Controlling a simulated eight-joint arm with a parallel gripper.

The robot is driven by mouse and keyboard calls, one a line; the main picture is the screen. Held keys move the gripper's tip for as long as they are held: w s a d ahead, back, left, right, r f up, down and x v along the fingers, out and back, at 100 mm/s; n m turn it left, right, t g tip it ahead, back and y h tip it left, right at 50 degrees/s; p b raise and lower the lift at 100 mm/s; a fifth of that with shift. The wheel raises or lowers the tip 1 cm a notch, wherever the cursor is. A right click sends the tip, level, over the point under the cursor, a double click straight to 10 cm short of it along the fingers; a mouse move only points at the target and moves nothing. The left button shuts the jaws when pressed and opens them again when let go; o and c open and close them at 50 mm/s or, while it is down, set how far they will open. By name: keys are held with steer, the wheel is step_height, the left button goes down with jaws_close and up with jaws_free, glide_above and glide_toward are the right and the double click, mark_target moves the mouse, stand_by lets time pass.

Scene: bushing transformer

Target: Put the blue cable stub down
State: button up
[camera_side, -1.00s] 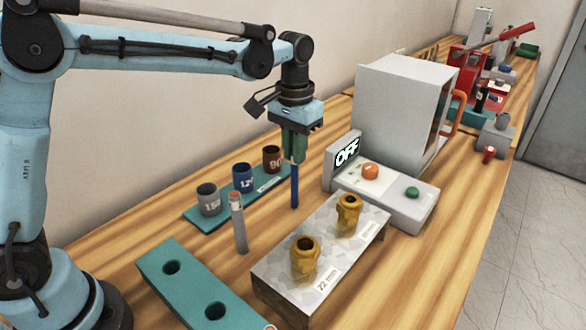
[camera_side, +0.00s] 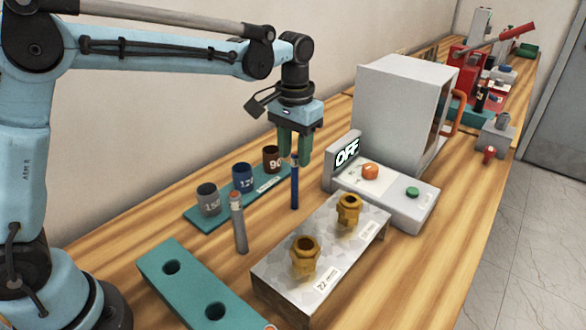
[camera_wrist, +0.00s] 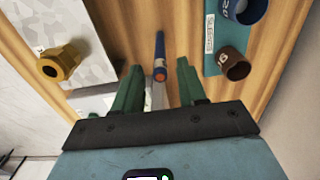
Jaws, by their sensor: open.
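The blue cable stub (camera_side: 294,188) stands upright on the wooden bench, between the teal cup rack and the metal block with brass fittings. My gripper (camera_side: 298,160) is open above it, with its green fingers spread on either side of the stub's top and apart from it. In the wrist view the blue stub (camera_wrist: 160,50), with its orange end towards the camera, lies between the two green fingers (camera_wrist: 158,85), with a gap on each side.
A grey stub (camera_side: 239,225) stands nearby. The teal rack (camera_side: 223,215) holds three labelled cups. A metal block (camera_side: 335,240) carries two brass fittings. A box with an OFF display (camera_side: 347,152) is to the right, and a teal plate with holes (camera_side: 192,290) is in front.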

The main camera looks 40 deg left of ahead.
step_height(320, 180, up, 12)
steer(key=f, duration=0.1)
steer(key=s+a+f+t, duration=0.3)
steer(key=s+f, duration=0.2)
steer(key=s, duration=0.3)
steer(key=s+a+f+t, duration=0.3)
steer(key=s+f+t, duration=0.1)
steer(key=s, duration=0.4)
steer(key=shift+s+a+f, duration=0.25)
steer(key=shift+s+f, duration=0.05)
steer(key=shift+f, duration=0.35)
stand_by(0.6)
